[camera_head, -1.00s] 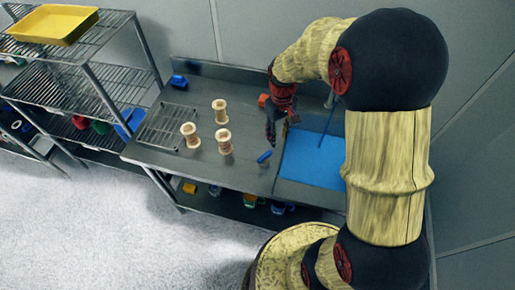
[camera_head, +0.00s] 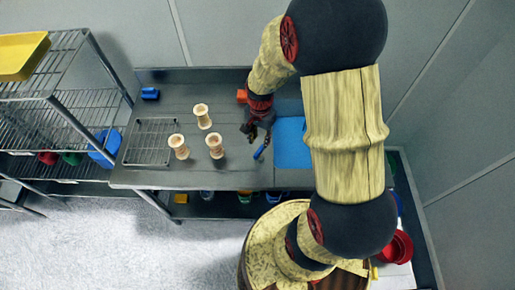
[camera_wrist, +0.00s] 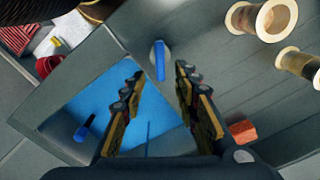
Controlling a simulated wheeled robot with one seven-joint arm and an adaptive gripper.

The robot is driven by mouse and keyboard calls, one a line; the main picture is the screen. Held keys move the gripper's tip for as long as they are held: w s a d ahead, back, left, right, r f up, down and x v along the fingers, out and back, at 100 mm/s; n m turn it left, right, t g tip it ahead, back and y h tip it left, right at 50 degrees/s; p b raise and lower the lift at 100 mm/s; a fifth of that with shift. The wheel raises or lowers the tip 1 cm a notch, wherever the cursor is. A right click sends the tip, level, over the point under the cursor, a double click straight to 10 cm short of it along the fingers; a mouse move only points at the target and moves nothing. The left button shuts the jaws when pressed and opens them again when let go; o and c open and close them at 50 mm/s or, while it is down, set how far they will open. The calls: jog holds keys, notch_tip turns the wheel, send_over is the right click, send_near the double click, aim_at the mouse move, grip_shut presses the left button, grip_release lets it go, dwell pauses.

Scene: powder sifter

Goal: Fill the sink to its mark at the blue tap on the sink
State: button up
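The sink (camera_head: 291,150) shows a bright blue, flat area, partly hidden by my arm. It also shows in the wrist view (camera_wrist: 75,100). I cannot tell its fill mark or the exact level. A blue tap handle (camera_head: 262,149) stands at the sink's left side. In the wrist view the blue handle (camera_wrist: 160,60) lies beyond the gap between my fingertips, apart from both. My gripper (camera_head: 252,132) is open and empty, close to the handle; its fingers (camera_wrist: 157,76) are spread. A second short blue piece (camera_wrist: 84,130) shows at the sink's edge.
Several wooden spools, one of them here (camera_head: 203,116), stand left of my gripper beside a wire rack (camera_head: 149,142). An orange block (camera_head: 241,96) sits behind my gripper. A red bowl (camera_head: 396,247) is at the right. Wire shelves (camera_head: 45,110) stand at the left.

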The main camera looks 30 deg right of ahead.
aim_at(260, 150)
notch_tip(260, 150, down, 8)
jog(key=shift+r, duration=0.25)
jog(key=c, duration=0.8)
grip_shut()
